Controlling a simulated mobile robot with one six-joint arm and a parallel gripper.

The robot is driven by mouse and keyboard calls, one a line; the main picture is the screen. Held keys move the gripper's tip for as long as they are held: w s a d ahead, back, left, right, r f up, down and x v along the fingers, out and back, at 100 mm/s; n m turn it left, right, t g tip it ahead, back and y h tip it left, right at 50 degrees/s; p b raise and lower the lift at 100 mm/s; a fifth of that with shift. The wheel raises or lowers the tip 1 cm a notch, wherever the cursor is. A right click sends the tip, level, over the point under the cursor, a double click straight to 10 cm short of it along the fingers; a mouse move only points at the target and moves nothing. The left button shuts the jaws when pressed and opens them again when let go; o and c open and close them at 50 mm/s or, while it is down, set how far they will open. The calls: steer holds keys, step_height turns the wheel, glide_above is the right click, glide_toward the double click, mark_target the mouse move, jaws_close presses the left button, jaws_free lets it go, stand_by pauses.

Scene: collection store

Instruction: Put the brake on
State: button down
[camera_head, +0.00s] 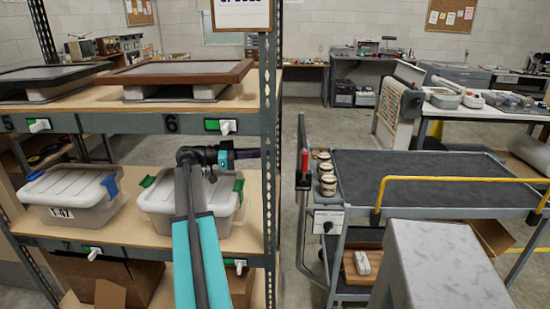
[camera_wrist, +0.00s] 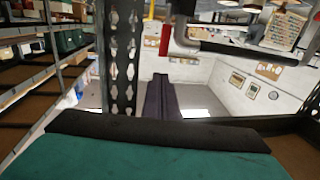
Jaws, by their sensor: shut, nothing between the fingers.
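The cart (camera_head: 400,205) with a dark grey top stands right of the shelf rack. A lever with a red grip (camera_head: 304,162) stands upright at its left end, beside the push handle. A grey box with a dark knob (camera_head: 328,227) is fixed below that end; I cannot tell which of these is the brake. My gripper (camera_head: 258,154) is at the rack's front post, left of the red grip and apart from it. In the wrist view its fingers (camera_wrist: 170,95) are together and empty. A red piece (camera_wrist: 165,38) shows beyond them, probably the grip.
The rack's perforated post (camera_head: 268,120) is close to my gripper. Lidded bins (camera_head: 190,203) and framed panels (camera_head: 175,72) fill its shelves. Several small jars (camera_head: 328,185) stand on the cart's left edge, and a yellow rail (camera_head: 460,180) crosses its front. Floor shows between rack and cart.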

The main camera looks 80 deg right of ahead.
steer(key=shift+w+a+r, duration=0.15)
steer(key=shift+w, duration=0.25)
steer(key=shift+w+a+r, duration=0.1)
steer(key=shift+w, duration=0.3)
